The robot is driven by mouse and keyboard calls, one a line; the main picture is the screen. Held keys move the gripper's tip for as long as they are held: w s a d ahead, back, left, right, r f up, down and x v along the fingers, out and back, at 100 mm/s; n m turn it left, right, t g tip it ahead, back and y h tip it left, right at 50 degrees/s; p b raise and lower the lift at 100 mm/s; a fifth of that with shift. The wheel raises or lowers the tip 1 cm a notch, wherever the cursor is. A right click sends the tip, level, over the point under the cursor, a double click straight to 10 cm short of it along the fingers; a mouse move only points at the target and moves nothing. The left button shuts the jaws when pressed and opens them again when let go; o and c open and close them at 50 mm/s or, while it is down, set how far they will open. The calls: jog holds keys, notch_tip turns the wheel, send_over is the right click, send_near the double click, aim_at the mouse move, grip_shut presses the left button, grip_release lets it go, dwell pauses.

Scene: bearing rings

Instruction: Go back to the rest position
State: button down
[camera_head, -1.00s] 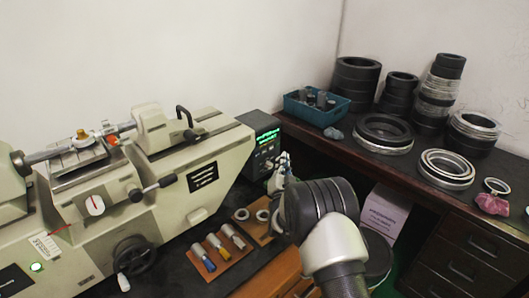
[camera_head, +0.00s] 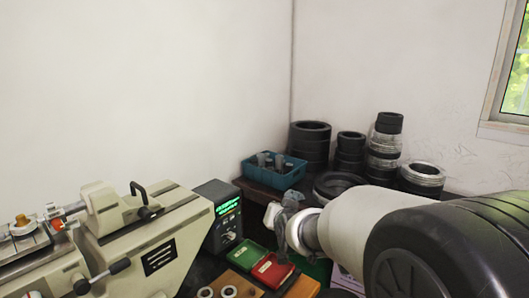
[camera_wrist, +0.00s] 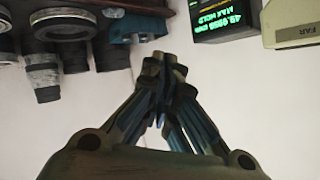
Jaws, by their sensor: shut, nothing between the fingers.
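My gripper (camera_wrist: 160,62) is shut and empty in the wrist view, its fingertips together against the pale wall. In the head view my arm reaches in from the right and hides part of the bench; the gripper end shows only small near the display box. Two small bearing rings, the left one (camera_head: 205,292) and the right one (camera_head: 229,291), lie at the bottom edge of the head view, apart from the gripper. Large dark ring stacks (camera_head: 310,147) stand on the back shelf; a big ring (camera_wrist: 62,24) also shows upside down in the wrist view.
A measuring machine (camera_head: 140,240) stands at left, beside a display box (camera_head: 218,215) with green digits. A teal crate (camera_head: 273,170) of small parts stands on the shelf. Green (camera_head: 246,255) and red (camera_head: 273,270) trays lie below. The wall above is clear.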

jog(key=s+d+f+n+g, duration=0.1)
jog(key=s+d+g, duration=0.1)
jog(key=s, duration=1.1)
jog(key=s+d+f+n+g+h, duration=0.1)
jog(key=s+d+g, duration=0.2)
jog(key=s, duration=1.1)
jog(key=s+d+g+h, duration=0.1)
jog(key=s+d+g, duration=0.2)
jog(key=s, duration=1.1)
jog(key=d, duration=0.3)
jog(key=shift+s+d+f+n, duration=0.15)
jog(key=shift+f+n, duration=0.25)
